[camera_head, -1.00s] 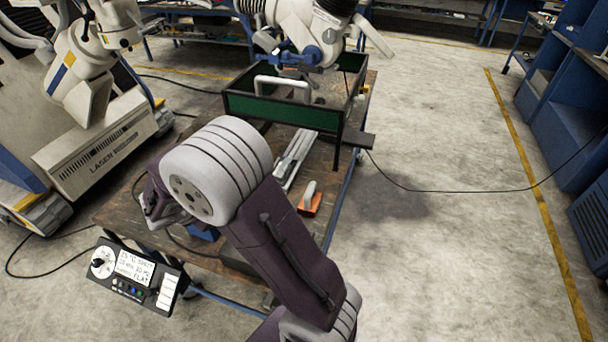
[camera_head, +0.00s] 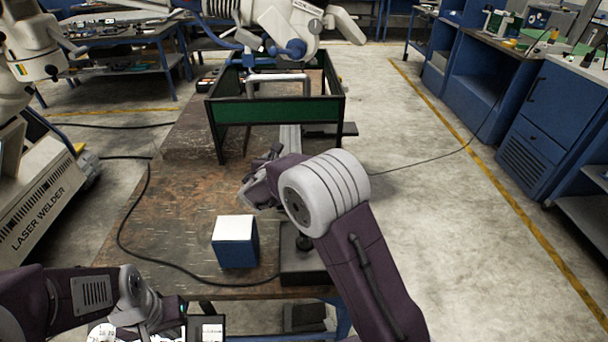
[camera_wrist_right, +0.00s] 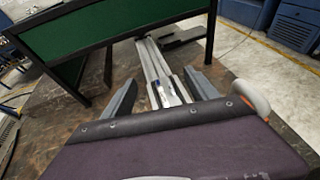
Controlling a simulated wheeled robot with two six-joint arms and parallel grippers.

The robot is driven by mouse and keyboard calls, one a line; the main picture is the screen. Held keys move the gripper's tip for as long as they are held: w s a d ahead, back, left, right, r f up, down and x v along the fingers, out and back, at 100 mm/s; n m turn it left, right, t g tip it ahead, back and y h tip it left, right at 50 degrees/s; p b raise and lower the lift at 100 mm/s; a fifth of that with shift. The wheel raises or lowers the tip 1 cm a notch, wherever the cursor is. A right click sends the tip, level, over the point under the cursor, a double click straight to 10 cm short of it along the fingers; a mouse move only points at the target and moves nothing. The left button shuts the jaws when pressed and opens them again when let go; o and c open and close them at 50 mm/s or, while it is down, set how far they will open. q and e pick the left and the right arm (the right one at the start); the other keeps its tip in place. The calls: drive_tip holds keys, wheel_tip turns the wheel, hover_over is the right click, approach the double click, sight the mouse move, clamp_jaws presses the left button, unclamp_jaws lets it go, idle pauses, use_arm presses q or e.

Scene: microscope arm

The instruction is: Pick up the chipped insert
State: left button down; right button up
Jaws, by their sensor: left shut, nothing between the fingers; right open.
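I cannot make out the chipped insert for certain. In the right wrist view a small blue and white piece (camera_wrist_right: 162,95) shows on a grooved metal rail (camera_wrist_right: 152,60), between my fingers in the picture; I cannot tell if it is the insert. My right gripper (camera_wrist_right: 161,78) is open, its two grey fingers apart on either side of the rail. In the head view the right gripper (camera_head: 258,184) is low over the table, partly hidden by its own wrist. My left gripper (camera_head: 158,326) is at the bottom left, shut and empty, well away from the rail.
A green-panelled black frame (camera_head: 275,110) stands over the rail on the worn table (camera_head: 170,215). A white-topped blue box (camera_head: 236,243) and a dark block (camera_head: 303,262) sit near the front edge. An orange and grey item (camera_wrist_right: 252,98) lies right of my fingers.

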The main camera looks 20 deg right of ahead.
wheel_tip(320, 180, down, 8)
drive_tip(key=shift+f+b, duration=0.1)
drive_tip(key=shift+b, duration=0.75)
drive_tip(key=shift+x, duration=1.05)
drive_tip(key=shift+w+d, duration=0.2)
drive_tip(key=shift+d, duration=0.05)
drive_tip(key=x, duration=0.5)
drive_tip(key=shift+a, duration=0.1)
